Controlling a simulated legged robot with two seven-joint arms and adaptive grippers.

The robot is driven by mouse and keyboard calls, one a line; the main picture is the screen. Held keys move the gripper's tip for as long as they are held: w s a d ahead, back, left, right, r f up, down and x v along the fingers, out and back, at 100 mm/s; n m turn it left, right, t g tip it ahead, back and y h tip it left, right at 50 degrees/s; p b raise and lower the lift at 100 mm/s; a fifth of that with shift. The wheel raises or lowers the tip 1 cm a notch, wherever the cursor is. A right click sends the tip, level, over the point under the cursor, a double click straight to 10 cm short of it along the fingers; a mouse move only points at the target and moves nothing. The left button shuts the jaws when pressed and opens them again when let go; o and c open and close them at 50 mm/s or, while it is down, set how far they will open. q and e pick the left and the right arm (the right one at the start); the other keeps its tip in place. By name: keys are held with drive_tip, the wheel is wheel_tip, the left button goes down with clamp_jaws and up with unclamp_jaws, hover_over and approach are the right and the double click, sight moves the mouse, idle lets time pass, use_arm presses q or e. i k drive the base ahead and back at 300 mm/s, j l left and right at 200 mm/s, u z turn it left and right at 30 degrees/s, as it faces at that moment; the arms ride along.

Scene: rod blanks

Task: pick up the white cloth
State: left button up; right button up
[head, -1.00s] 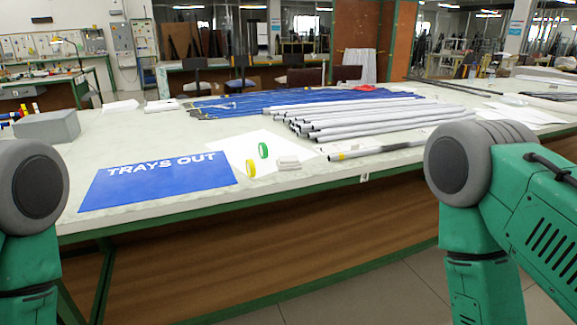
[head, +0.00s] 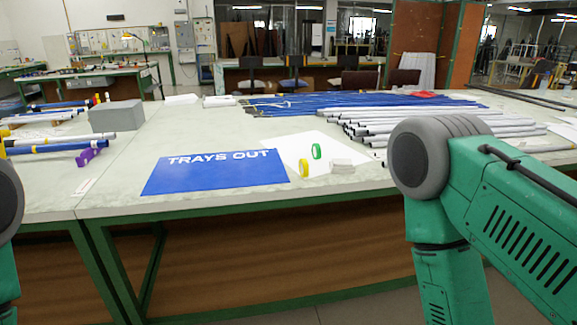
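The white cloth (head: 341,165) looks like a small folded pad. It lies on the near part of the table, on or at the edge of a white sheet (head: 296,148), to the right of a yellow tape roll (head: 304,168) and a green tape roll (head: 316,151). Nothing covers it. Only upper parts of my two arms show, at the left and right edges. Neither gripper is in the picture.
A blue "TRAYS OUT" mat (head: 215,176) lies left of the cloth. Grey-white rods (head: 370,122) and blue rods (head: 330,103) lie behind. A grey box (head: 117,116) and a purple item (head: 87,157) are at left. Bare tabletop (head: 190,130) lies between.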

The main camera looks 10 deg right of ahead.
sight(337, 165)
drive_tip(key=l+u, duration=1.45)
drive_tip(key=k+l+u, duration=0.15)
drive_tip(key=l+u, duration=0.2)
drive_tip(key=u, duration=0.15)
